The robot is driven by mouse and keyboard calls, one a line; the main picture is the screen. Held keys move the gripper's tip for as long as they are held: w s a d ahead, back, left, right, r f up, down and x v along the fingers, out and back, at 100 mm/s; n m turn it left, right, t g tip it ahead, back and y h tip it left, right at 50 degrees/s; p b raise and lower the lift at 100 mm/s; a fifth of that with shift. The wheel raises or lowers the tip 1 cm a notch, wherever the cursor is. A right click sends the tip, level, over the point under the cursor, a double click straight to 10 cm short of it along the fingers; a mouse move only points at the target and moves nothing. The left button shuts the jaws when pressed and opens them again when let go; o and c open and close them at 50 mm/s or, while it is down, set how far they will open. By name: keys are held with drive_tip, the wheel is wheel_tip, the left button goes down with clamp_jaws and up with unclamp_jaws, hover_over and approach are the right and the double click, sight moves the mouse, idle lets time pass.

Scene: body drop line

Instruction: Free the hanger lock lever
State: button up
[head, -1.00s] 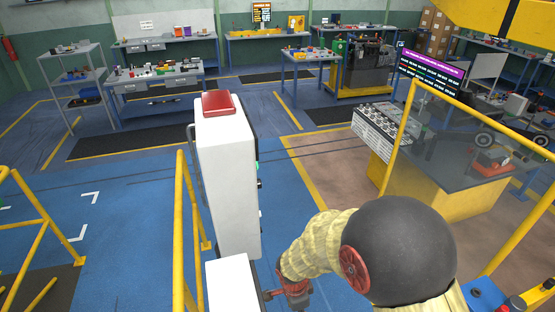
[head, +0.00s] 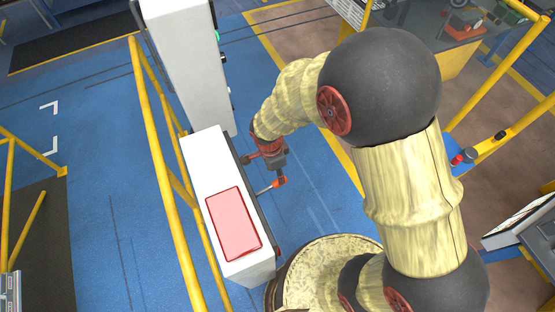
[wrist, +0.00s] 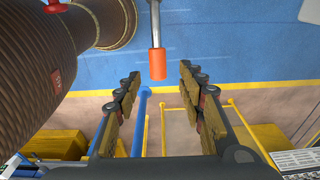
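The lock lever is a thin metal rod with an orange tip (wrist: 157,63). In the wrist view it hangs down from the top edge, its tip between and slightly beyond my open fingers. My gripper (wrist: 160,85) is open, with a finger on each side and visible gaps to the tip. In the head view the lever's orange tip (head: 280,181) sticks out from the right side of a low white housing (head: 208,150) with a red top panel. My gripper (head: 275,163) is right above the tip there; its fingers are too small to read.
A tall white cabinet (head: 185,60) stands behind the low housing. A yellow rail (head: 152,130) runs along its left side. Blue floor (head: 318,195) lies open right of the lever. A yellow-framed station (head: 500,125) with a red button stands at the right.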

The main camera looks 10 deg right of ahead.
sight(269, 188)
drive_tip(key=shift+w+d+f+b, duration=0.1)
drive_tip(key=shift+w+f+b, duration=0.25)
drive_tip(key=shift+f+b, duration=0.25)
drive_tip(key=n+b, duration=0.3)
drive_tip(key=n, duration=0.6)
drive_tip(key=r+n+b, duration=0.1)
drive_tip(key=n+b, duration=0.3)
drive_tip(key=n, duration=0.6)
drive_tip(key=r+n+y+b, duration=0.1)
drive_tip(key=n+b, duration=0.3)
drive_tip(key=n, duration=0.6)
drive_tip(key=shift+w+d, duration=0.1)
drive_tip(key=shift+d, duration=0.25)
drive_tip(key=n, duration=0.3)
drive_tip(key=s+n, duration=0.1)
drive_tip(key=n, duration=0.2)
drive_tip(key=shift+n, duration=0.3)
drive_tip(key=shift+f+n, duration=0.25)
drive_tip(key=shift+n, duration=0.05)
wheel_tip(269, 188, down, 7)
drive_tip(key=shift+f+b, duration=0.15)
drive_tip(key=shift+b, duration=0.15)
